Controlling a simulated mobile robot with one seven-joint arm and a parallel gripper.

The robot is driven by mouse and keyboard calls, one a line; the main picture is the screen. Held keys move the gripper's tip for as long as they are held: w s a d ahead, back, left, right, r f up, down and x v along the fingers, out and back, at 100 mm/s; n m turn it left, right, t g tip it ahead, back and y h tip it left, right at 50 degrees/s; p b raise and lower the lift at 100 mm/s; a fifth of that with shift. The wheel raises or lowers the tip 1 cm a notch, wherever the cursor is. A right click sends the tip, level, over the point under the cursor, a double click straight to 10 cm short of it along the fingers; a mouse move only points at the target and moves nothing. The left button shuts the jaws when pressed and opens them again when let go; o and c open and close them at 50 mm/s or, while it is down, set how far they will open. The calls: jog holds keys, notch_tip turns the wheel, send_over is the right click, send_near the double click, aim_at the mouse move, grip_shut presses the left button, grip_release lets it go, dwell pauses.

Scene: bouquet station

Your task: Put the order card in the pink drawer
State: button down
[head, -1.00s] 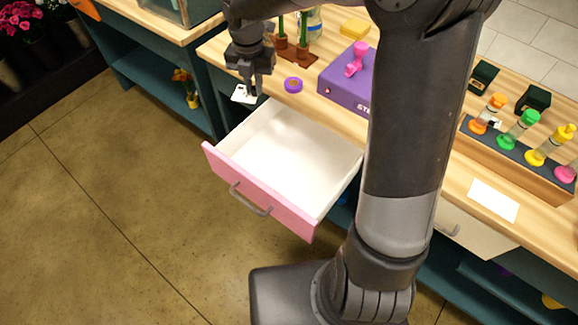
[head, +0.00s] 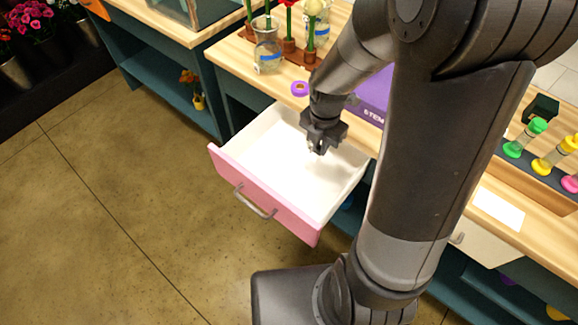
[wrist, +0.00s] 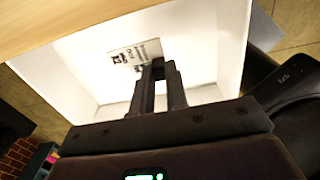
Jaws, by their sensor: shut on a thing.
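The order card (wrist: 133,57) is a small white card with black print, seen in the wrist view at my fingertips. My gripper (wrist: 158,70) is shut on it. In the head view my gripper (head: 319,150) is over the open pink drawer (head: 262,198), above the right back part of its white inside. The card is hard to make out there against the white. I cannot tell how high the card is above the drawer floor. The drawer is pulled well out, with a grey handle (head: 254,203) on its pink front.
The wooden counter (head: 232,52) borders the drawer's back. A purple tape roll (head: 300,89), a glass jar (head: 267,50) and flowers in a brown rack (head: 297,52) stand on it. A purple box (head: 373,97) is partly behind my arm. A white paper (head: 498,208) lies at right.

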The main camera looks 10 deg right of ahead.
jog(key=w+a+f, duration=0.1)
jog(key=a+f, duration=0.1)
jog(key=a, duration=0.1)
jog(key=w+a+f, duration=0.1)
jog(key=a+f, duration=0.1)
jog(key=a, duration=0.2)
jog(key=w+a+f, duration=0.1)
jog(key=a+f, duration=0.1)
jog(key=a, duration=0.1)
jog(key=shift+a+f, duration=0.2)
jog(key=shift+f, duration=2.1)
jog(key=c, duration=1.4)
grip_release()
jog(key=shift+f, duration=0.1)
jog(key=shift+c, duration=0.2)
